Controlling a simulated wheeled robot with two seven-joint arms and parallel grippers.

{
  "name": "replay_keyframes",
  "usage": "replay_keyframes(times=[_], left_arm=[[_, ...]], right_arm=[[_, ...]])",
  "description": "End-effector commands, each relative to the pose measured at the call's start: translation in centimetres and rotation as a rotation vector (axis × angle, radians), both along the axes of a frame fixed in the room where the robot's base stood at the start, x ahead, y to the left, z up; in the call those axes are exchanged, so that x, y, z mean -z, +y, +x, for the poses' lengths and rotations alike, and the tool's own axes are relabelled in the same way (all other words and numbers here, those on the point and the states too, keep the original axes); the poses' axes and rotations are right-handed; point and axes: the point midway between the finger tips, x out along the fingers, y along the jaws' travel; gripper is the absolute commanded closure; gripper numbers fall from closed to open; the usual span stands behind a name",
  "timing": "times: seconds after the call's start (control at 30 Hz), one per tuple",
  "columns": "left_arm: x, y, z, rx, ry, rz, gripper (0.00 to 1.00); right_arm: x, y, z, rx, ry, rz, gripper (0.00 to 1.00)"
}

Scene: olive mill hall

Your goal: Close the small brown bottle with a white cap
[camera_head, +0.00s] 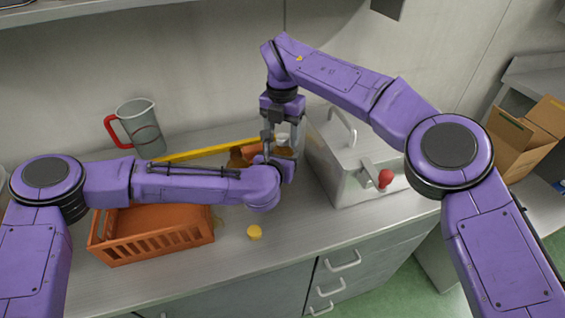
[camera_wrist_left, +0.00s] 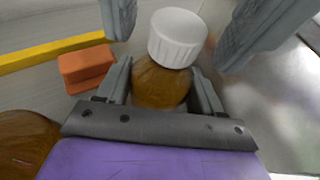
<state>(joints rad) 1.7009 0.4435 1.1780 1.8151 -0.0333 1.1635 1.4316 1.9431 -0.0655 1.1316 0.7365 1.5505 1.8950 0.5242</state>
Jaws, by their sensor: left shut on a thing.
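The small brown bottle (camera_wrist_left: 160,84) stands upright between the fingers of my left gripper (camera_wrist_left: 163,92), which is shut on it. A ribbed white cap (camera_wrist_left: 178,36) sits at the top of the bottle and hides its mouth; I cannot tell whether it is screwed tight. In the head view the bottle (camera_head: 284,153) and the white cap (camera_head: 283,141) are partly hidden by my arms. My right gripper (camera_head: 281,136) points down from above. Its fingers (camera_wrist_left: 182,28) stand open on either side of the cap, with gaps showing.
A metal box (camera_head: 345,180) with a red knob stands close on the right. Another brown bottle (camera_head: 237,158) and an orange block (camera_wrist_left: 86,68) are to the left, before a yellow bar (camera_head: 200,151). An orange crate (camera_head: 150,245), grey jug (camera_head: 143,125) and yellow cap (camera_head: 254,232) are on the counter.

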Motion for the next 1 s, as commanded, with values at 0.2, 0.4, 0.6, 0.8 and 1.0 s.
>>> replay_keyframes(times=[0.2, 0.4, 0.6, 0.8, 1.0], left_arm=[[0.2, 0.0, 0.0, -0.001, 0.004, 0.001, 1.0], [0.2, 0.0, -0.1, -0.001, 0.004, 0.001, 1.0], [0.2, 0.0, -0.1, -0.001, 0.004, 0.001, 1.0], [0.2, 0.0, -0.1, -0.001, 0.004, 0.001, 1.0], [0.2, 0.0, -0.1, 0.0, 0.004, 0.001, 1.0]], right_arm=[[-0.7, 0.0, 0.1, 0.0, -0.004, -0.001, 0.41], [-3.5, 0.0, 0.1, 0.0, -0.004, -0.002, 0.41], [-4.5, 0.0, 0.0, -0.001, -0.002, -0.001, 0.41], [-4.6, 0.0, 0.0, -0.002, -0.003, -0.001, 0.44], [-6.5, 0.2, 0.4, -0.165, -0.035, -0.038, 0.44]])
